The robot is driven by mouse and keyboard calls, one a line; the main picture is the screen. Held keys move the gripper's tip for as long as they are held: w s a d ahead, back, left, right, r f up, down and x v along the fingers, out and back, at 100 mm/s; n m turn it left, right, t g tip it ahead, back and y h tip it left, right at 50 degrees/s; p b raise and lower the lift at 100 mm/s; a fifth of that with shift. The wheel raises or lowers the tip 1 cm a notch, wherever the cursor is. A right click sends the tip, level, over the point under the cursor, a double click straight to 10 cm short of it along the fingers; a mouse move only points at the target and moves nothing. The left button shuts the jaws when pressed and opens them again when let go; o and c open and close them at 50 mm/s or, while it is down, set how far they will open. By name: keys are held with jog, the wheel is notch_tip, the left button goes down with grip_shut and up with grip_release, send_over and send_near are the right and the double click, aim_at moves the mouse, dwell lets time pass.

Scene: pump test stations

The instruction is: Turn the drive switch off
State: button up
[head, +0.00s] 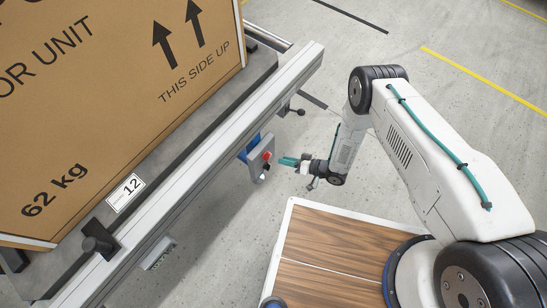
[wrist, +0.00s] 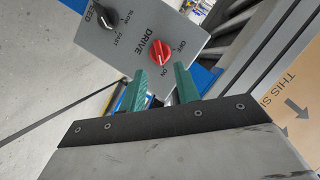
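The drive switch is a round red knob (wrist: 160,53) on a grey panel (wrist: 135,42). The panel reads DRIVE, with OFF to the knob's right and ON just below it. A pale line on the knob runs roughly up and down, its lower end towards ON. In the head view, the red knob (head: 266,156) sits on the small box at the conveyor's side. My gripper (wrist: 160,70) has two teal fingers standing apart, with nothing between them. Its tips are just short of the knob, which lines up with the gap. The gripper (head: 287,161) also shows close to the box in the head view.
A black speed knob (wrist: 103,18), marked SLOW and FAST, is on the same panel. A large cardboard box (head: 110,100) marked 62 kg rests on the conveyor, behind its metal rail (head: 190,163). A wood-topped surface (head: 325,245) lies below my arm. Open floor lies beyond.

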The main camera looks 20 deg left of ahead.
aim_at(267, 156)
jog(key=x, duration=0.6)
jog(key=shift+a, duration=0.25)
jog(key=shift+f, duration=0.1)
grip_shut()
